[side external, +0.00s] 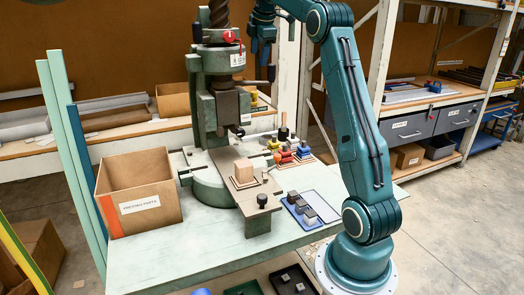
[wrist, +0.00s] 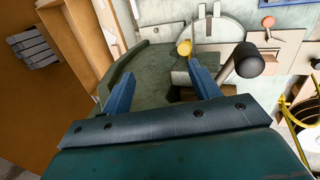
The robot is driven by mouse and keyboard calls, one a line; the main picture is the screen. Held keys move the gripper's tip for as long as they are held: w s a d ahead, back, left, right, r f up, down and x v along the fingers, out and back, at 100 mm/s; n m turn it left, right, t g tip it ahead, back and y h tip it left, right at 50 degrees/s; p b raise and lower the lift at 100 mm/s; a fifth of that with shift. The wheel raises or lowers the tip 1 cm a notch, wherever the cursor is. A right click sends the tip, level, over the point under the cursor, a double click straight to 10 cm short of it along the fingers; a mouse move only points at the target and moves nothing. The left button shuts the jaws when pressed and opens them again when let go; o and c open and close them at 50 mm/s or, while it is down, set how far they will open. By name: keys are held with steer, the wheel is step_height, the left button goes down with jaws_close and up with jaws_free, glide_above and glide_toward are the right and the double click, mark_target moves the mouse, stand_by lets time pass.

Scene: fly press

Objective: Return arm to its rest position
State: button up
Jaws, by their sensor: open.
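My teal arm rises from its base at the right of the table and bends over at the top of the side external view. My gripper (side external: 268,72) hangs high beside the upper part of the green fly press (side external: 208,105). In the wrist view my gripper (wrist: 160,88) shows two blue fingers spread wide with nothing between them. Beyond the fingers are green press castings, a yellow knob (wrist: 184,48) and a black knob (wrist: 248,60). I cannot tell whether the gripper touches the press.
A labelled cardboard box (side external: 140,190) stands left on the green table (side external: 165,265). A pale block (side external: 243,170) sits at the press bed. A blue tray (side external: 312,222) holds dark blocks. Colourful small items (side external: 285,152) lie behind it. Shelving stands behind; open floor lies right.

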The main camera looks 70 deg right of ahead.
steer(key=s+a+r+t+h, duration=0.1)
steer(key=s+a+r+t, duration=0.15)
steer(key=a+r, duration=1.15)
steer(key=s+a+f+m+y, duration=0.1)
steer(key=s+a+f+m, duration=0.15)
steer(key=a, duration=0.35)
steer(key=s+a+f+m, duration=0.1)
steer(key=a+f, duration=0.2)
steer(key=a, duration=0.3)
steer(key=s+a+f+m+y, duration=0.1)
steer(key=s+a+f+m, duration=0.1)
steer(key=s+a+f, duration=0.5)
steer(key=s+a+f+m+y, duration=0.2)
steer(key=s+a+f, duration=0.6)
steer(key=f, duration=0.6)
steer(key=shift+a+f+m, duration=0.15)
steer(key=shift+a+m, duration=0.3)
steer(key=shift+m, duration=0.4)
